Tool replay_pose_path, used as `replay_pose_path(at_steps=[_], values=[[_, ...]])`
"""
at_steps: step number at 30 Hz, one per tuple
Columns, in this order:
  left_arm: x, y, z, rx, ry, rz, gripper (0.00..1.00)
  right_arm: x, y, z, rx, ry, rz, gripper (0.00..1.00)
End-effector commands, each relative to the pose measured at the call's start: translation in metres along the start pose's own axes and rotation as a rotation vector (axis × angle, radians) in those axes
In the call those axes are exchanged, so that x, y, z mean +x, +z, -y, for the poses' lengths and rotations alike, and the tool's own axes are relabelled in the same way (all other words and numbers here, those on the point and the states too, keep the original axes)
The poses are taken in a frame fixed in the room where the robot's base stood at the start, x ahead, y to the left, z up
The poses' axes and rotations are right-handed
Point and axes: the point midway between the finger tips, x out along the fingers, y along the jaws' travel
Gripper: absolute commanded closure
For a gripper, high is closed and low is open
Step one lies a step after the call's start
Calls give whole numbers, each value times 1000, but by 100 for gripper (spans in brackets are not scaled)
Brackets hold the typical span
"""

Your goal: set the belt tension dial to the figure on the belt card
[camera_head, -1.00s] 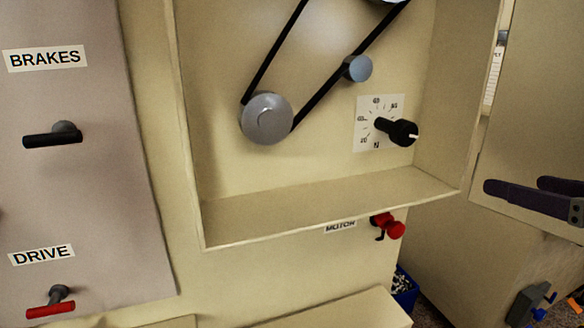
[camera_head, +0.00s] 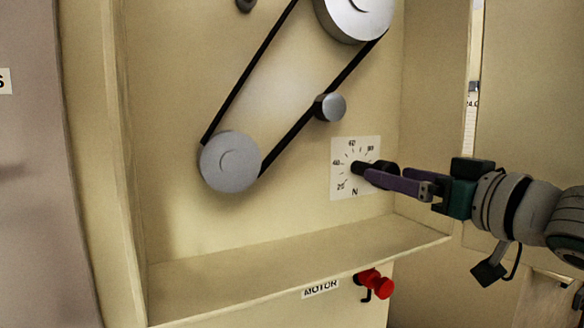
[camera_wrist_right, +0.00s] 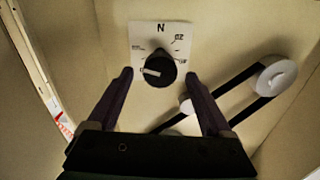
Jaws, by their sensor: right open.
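The belt tension dial is a black knob (camera_head: 376,168) with a white pointer mark, set on a white scale plate (camera_head: 342,186) with figures including 20, 40, 60 and 80 and the letter N. In the right wrist view the knob (camera_wrist_right: 160,70) shows its pointer mark turned to the left. My right gripper (camera_head: 366,172) is open at the dial, its fingers either side of the knob in the right wrist view (camera_wrist_right: 160,75). I cannot tell whether they touch it. My left gripper is out of view.
The belt (camera_head: 245,75) runs over pulleys, including the lower pulley (camera_head: 230,162) and the small idler (camera_head: 330,107), left of the dial. The cabinet's bottom ledge (camera_head: 300,262) sticks out below. A red knob (camera_head: 379,287) sits under it beside the MOTOR label (camera_head: 321,289).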

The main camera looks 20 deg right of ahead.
Motion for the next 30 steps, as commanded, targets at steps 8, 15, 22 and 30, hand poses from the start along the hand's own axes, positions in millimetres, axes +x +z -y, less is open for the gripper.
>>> replay_pose_path(at_steps=[8, 15, 22, 30], values=[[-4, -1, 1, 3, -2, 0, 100, 20, 0, 0, 0, 1, 0, 16], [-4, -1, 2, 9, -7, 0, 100, 21, 1, 0, 0, 0, 1, 16], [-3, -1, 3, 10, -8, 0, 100, 21, 1, 0, 1, 0, 1, 35], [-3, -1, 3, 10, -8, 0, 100, 21, 1, 0, 1, 0, 1, 66]])
